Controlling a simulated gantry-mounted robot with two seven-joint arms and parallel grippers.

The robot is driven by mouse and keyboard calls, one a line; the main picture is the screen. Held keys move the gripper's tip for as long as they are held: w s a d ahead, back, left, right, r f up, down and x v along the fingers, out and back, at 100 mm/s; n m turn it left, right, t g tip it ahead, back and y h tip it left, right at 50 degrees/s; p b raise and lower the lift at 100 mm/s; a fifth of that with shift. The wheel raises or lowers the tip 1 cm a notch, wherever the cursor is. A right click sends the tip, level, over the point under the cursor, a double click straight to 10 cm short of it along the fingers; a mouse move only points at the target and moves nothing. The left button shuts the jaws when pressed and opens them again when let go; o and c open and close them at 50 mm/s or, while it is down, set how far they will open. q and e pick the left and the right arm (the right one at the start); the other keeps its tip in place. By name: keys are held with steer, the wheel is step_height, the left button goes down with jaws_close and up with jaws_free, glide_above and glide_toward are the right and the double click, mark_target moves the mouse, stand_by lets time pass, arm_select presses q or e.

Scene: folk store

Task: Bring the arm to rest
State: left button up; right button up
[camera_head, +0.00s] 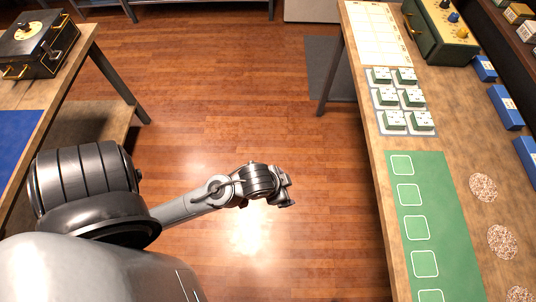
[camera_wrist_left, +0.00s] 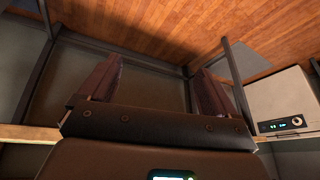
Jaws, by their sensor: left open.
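My left gripper (camera_head: 287,188) is at the end of my left arm (camera_head: 195,205), held out over the bare floor between the two tables in the head view. In the left wrist view my left gripper (camera_wrist_left: 150,88) shows two dark fingers spread well apart with nothing between them. It touches nothing that I can see. My right gripper is not in view.
The right table (camera_head: 455,140) holds a green mat (camera_head: 440,215) with white squares, several small green-and-white boxes (camera_head: 393,120) and a green device (camera_head: 440,30). The left table (camera_head: 75,65) holds a black device (camera_head: 35,45). A white appliance (camera_wrist_left: 285,103) shows in the wrist view. Floor between is clear.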

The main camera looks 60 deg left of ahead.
arm_select(q)
steer(key=shift+g, duration=0.8)
steer(key=s, duration=0.5)
steer(key=shift+s+d+r, duration=0.25)
steer(key=shift+d+r, duration=0.05)
step_height(320, 180, up, 38)
steer(key=p, duration=3.8)
steer(key=shift+r, duration=0.1)
